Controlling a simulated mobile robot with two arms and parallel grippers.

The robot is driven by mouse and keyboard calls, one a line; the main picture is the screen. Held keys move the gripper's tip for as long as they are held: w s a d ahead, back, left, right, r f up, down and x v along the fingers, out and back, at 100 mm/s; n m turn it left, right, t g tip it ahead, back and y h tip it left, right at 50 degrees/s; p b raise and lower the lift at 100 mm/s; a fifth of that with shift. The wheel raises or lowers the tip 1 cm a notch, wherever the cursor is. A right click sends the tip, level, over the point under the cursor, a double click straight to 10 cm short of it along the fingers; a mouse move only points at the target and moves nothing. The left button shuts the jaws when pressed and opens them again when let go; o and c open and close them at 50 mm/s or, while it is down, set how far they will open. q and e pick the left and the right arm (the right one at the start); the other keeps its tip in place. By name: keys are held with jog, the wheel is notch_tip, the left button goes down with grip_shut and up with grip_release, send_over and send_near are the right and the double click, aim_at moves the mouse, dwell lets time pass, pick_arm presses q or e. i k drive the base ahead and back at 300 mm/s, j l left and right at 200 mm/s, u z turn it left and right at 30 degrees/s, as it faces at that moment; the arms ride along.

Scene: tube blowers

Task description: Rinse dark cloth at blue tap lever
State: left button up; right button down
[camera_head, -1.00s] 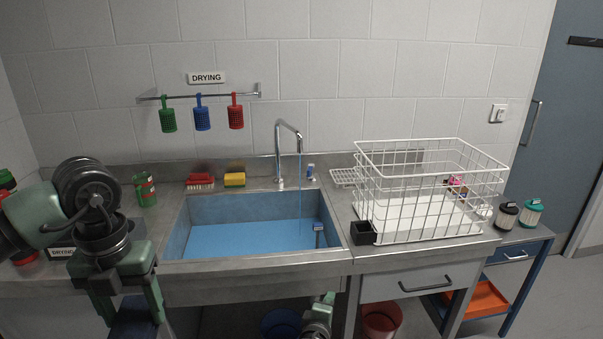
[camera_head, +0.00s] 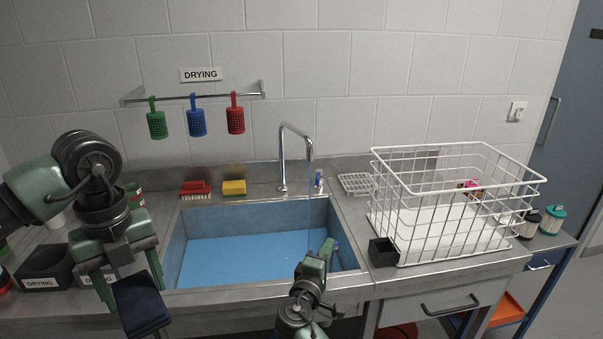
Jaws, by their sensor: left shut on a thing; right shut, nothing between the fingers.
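The dark cloth (camera_head: 142,306) hangs from my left gripper (camera_head: 130,278), which is shut on it in front of the sink's left front corner. My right gripper (camera_head: 329,248) is shut and empty, over the right part of the sink. The steel tap (camera_head: 283,160) stands behind the sink (camera_head: 172,245), and a thin stream of water (camera_head: 309,215) runs from its spout. The small blue tap lever (camera_head: 319,177) is at the back edge, right of the tap. My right gripper is in front of it and apart from it.
A white wire basket (camera_head: 455,205) and a small black box (camera_head: 383,252) stand right of the sink. A red brush (camera_head: 195,189) and yellow sponge (camera_head: 234,187) lie behind it. Black boxes labelled DRYING (camera_head: 45,268) stand at left.

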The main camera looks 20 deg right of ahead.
aim_at(318, 171)
jog(key=i, duration=1)
